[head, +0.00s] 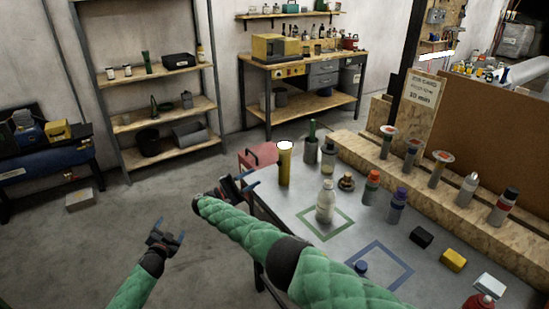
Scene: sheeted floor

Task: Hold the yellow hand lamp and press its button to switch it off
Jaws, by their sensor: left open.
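The yellow hand lamp (285,168) stands upright near the far left corner of the grey table, with a bright white glowing top. Its button cannot be made out. My right arm reaches across the table from the lower right, and its gripper (246,182) is just left of the lamp, apart from it. The right gripper is small and partly hidden by its own wrist, so its jaw opening is unclear. My left gripper (170,229) is open and empty over the floor, well left of the table.
A white bottle (325,203) stands inside a green square outline. Several spray cans and bottles line the right side. A red box (258,156) sits beyond the table.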

